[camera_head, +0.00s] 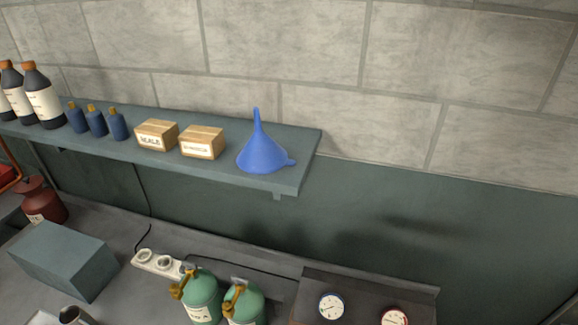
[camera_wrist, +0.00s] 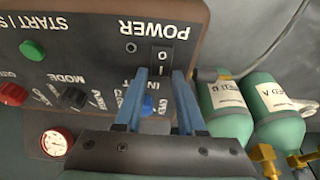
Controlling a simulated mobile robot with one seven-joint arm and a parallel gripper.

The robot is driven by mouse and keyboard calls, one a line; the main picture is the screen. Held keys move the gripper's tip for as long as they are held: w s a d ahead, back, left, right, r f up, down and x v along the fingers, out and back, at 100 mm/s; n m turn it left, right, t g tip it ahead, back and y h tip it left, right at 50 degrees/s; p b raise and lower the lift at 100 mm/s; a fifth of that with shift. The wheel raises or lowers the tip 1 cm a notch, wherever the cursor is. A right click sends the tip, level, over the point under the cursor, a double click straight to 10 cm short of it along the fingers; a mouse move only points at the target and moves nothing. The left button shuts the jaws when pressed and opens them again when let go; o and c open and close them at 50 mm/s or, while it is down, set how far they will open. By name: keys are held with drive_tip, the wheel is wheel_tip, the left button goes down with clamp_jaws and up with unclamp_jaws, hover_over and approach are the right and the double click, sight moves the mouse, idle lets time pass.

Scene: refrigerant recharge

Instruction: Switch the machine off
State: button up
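The machine (camera_head: 362,286) shows at the bottom of the head view as a dark box with two gauges. Its brown front panel (camera_wrist: 85,45) fills the upper left of the wrist view, with its lettering upside down. A black power switch (camera_wrist: 161,60), marked O and I, sits under the word POWER. My gripper (camera_wrist: 159,73) is open, with its two blue fingers apart and empty. The fingertips lie on either side of the switch's lower part in the picture. I cannot tell whether they touch the panel. My gripper is outside the head view.
The panel also carries a green button (camera_wrist: 32,50), a red button (camera_wrist: 12,94), a black mode knob (camera_wrist: 74,98) and a blue knob (camera_wrist: 148,104) partly behind a finger. Two green cylinders (camera_wrist: 225,108) stand close on the right. A shelf (camera_head: 307,165) with a blue funnel (camera_head: 262,155) hangs above.

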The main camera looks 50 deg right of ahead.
drive_tip(key=shift+o, duration=1.3)
drive_tip(key=b+v, duration=0.2)
drive_tip(key=v, duration=1.1)
drive_tip(key=shift+w+d, duration=0.1)
